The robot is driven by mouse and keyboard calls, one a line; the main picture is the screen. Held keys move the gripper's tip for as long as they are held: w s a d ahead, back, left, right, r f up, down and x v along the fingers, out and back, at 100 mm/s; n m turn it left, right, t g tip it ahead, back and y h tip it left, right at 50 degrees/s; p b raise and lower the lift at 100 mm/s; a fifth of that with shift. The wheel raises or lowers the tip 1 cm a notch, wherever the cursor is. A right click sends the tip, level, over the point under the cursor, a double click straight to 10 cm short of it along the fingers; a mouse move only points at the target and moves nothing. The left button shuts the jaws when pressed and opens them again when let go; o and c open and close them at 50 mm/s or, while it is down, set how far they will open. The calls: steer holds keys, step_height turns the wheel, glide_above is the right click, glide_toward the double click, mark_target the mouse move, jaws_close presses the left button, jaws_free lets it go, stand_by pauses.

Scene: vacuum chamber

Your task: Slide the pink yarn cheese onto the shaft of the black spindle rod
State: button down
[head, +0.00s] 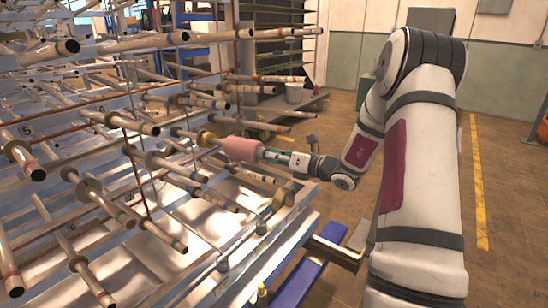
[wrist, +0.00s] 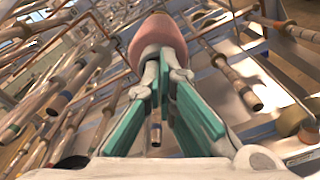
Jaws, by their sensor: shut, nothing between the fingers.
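The pink yarn cheese (head: 243,148) is at the rack's right side, beside a rod with a yellow collar (head: 207,138). In the wrist view the pink cheese (wrist: 157,38) is straight ahead of my fingertips. My gripper (head: 272,153) is at the cheese's near end, its teal-padded fingers (wrist: 165,75) shut with nothing held between them. The fingertips overlap the cheese's pale near end in view; I cannot tell whether they touch. The cheese hides whatever is inside or behind it, so how far a rod passes through it cannot be seen. I cannot single out the black spindle rod.
A metal rack (head: 130,130) with many protruding rods fills the left side, close around my gripper. Rod ends (wrist: 245,92) show to the right of my fingers in the wrist view. A blue beam (head: 300,280) lies low in front. Open floor (head: 505,200) is at right.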

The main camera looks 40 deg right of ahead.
mark_target(262, 153)
steer(key=shift+b+x, duration=0.9)
steer(key=shift+x, duration=1.4)
steer(key=shift+s, duration=0.1)
stand_by(0.4)
steer(key=p+v, duration=0.1)
steer(key=v, duration=1.3)
steer(key=shift+s, duration=0.3)
steer(key=shift+d, duration=0.1)
